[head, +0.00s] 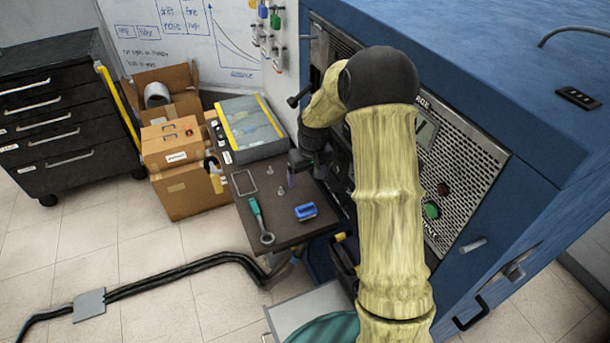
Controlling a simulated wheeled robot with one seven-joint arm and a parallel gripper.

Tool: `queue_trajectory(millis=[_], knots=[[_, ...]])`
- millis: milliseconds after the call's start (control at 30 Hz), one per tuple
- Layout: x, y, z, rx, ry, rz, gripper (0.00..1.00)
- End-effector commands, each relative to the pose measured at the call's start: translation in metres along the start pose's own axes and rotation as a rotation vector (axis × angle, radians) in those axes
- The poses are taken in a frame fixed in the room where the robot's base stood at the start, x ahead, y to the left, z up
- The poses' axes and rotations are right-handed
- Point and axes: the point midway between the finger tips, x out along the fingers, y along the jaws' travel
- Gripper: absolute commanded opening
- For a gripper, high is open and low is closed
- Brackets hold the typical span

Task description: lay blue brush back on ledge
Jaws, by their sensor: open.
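A small blue block-like thing, which looks like the blue brush (306,211), lies on the dark brown ledge (285,232) near its front right edge. My gripper (294,178) is over the far right part of the ledge, close to the blue cabinet's front panel, behind and a little left of the brush and apart from it. It appears open with nothing clearly held. Its fingertips are small and dark here, and my arm hides part of the panel beside it.
A green-handled wrench (260,222), a thin rectangular frame (244,182) and small metal pieces lie on the ledge. The blue cabinet (480,60) bounds the right. Cardboard boxes (182,190) stand left; a black cable (180,273) crosses the floor.

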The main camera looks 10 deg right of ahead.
Motion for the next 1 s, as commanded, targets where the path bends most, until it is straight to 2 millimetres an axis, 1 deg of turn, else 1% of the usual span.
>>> queue_trajectory(millis=[133,367,467,533,667,700,767,800,867,1000], knots=[[0.0,0.001,0.0,0.001,0.0,0.0,0.85],[-0.001,-0.007,0.0,-0.01,0.001,-0.001,0.85],[-0.01,-0.011,0.008,-0.008,0.003,0.004,0.85],[-0.021,-0.014,0.019,-0.001,0.008,0.011,0.85],[-0.05,-0.025,0.053,0.024,0.02,0.025,0.85],[-0.059,-0.028,0.066,0.034,0.024,0.029,0.85],[-0.071,-0.032,0.086,0.053,0.032,0.034,0.85],[-0.078,-0.035,0.1,0.066,0.036,0.036,0.85],[-0.088,-0.039,0.121,0.086,0.045,0.04,0.85],[-0.108,-0.049,0.172,0.136,0.066,0.042,0.85]])
